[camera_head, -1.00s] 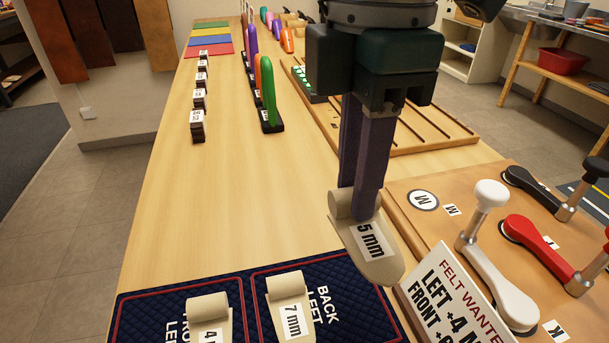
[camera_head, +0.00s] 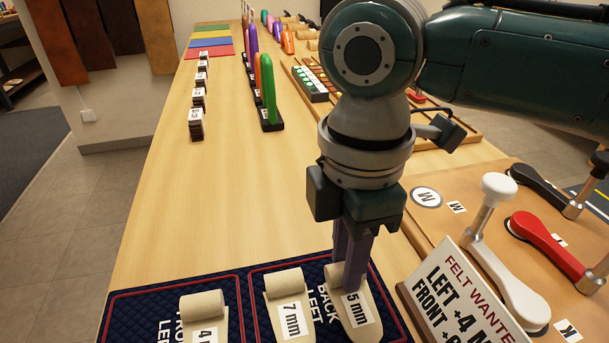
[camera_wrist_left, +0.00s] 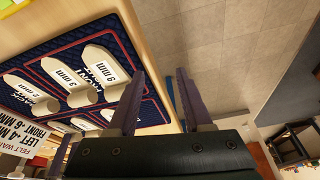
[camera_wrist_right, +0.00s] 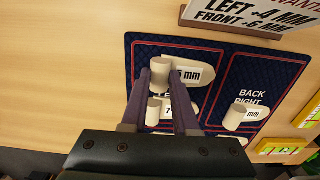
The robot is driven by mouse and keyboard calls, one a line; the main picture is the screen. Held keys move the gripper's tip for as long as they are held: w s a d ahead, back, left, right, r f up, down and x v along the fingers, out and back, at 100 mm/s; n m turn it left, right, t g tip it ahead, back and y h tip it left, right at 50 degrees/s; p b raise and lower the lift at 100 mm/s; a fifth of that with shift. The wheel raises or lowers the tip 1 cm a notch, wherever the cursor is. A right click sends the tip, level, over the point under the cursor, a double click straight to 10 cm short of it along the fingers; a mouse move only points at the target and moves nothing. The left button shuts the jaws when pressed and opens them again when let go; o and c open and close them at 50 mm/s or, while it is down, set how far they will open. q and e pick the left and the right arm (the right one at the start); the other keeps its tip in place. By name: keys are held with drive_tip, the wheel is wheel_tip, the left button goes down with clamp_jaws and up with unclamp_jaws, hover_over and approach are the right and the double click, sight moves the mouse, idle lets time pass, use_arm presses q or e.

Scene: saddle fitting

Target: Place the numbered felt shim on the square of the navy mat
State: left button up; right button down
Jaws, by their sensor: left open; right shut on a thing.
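The cream felt shim marked 5 mm (camera_head: 361,316) has its rolled end between the fingers of my right gripper (camera_head: 351,278). It is over the BACK LEFT square of the navy mat (camera_head: 133,318), at or just above the cloth; I cannot tell if it touches. A 7 mm shim (camera_head: 290,312) lies close beside it in the same square. A shim marked 4 (camera_head: 205,318) lies in the front left square. The right wrist view also shows the held shim (camera_wrist_right: 196,75). My left gripper (camera_wrist_left: 158,88) is open and empty, beside the mat in the left wrist view.
The felt sign (camera_head: 455,300) stands just right of the held shim, near a board with white (camera_head: 510,280) and red (camera_head: 545,243) levers. Another shim (camera_wrist_right: 234,118) lies in the back right square. The table's middle is clear.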

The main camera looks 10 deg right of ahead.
drive_tip(key=shift+f, duration=0.15)
drive_tip(key=c, duration=0.7)
unclamp_jaws()
drive_tip(key=shift+r+p, duration=1.05)
drive_tip(key=shift+r, duration=5.15)
